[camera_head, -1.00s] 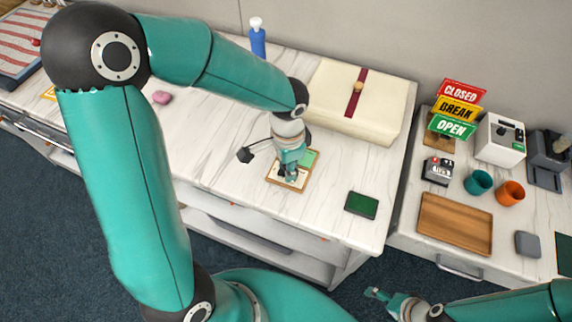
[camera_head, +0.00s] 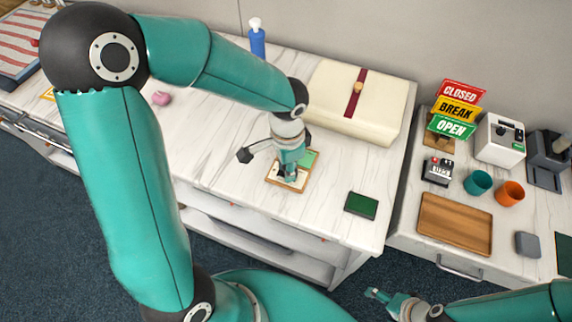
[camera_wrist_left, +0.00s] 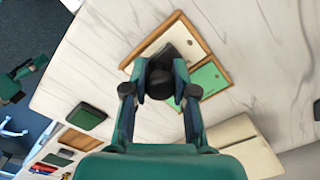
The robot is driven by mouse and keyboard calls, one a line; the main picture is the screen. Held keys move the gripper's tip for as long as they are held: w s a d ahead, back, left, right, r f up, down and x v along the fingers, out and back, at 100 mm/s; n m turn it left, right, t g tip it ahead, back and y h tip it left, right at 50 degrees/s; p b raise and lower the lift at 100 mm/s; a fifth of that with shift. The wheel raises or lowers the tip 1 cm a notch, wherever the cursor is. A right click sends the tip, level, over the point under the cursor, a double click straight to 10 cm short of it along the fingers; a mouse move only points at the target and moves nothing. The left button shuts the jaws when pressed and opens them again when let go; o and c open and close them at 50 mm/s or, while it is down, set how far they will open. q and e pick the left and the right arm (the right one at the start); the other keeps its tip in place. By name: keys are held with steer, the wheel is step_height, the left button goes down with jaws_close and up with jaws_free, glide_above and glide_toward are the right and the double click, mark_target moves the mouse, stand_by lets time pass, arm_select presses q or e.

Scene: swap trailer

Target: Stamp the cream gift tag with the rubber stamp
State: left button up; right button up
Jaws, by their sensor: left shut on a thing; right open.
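My left gripper (camera_head: 290,176) is shut on the dark rubber stamp and holds it over the wooden frame tray (camera_head: 303,187). In the left wrist view the stamp's round black handle (camera_wrist_left: 161,84) is between the fingertips, and its dark base (camera_wrist_left: 184,50) overlaps the cream gift tag (camera_wrist_left: 160,41). I cannot tell whether the stamp touches the tag. A green tag (camera_wrist_left: 207,81) lies beside the cream one in the tray; it also shows in the head view (camera_head: 310,158). A dark green pad (camera_head: 361,205) lies right of the tray. My right gripper (camera_head: 383,299) is open and empty, off the table's front.
A cream gift box with a red ribbon (camera_head: 335,112) and a blue bottle (camera_head: 257,42) stand at the back. A pink item (camera_head: 161,98) lies at left. The right counter holds a wooden tray (camera_head: 455,224), two cups and signs.

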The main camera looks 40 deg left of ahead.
arm_select(q)
steer(key=shift+r+p, duration=2.45)
steer(key=shift+r, duration=1)
steer(key=shift+f, duration=0.1)
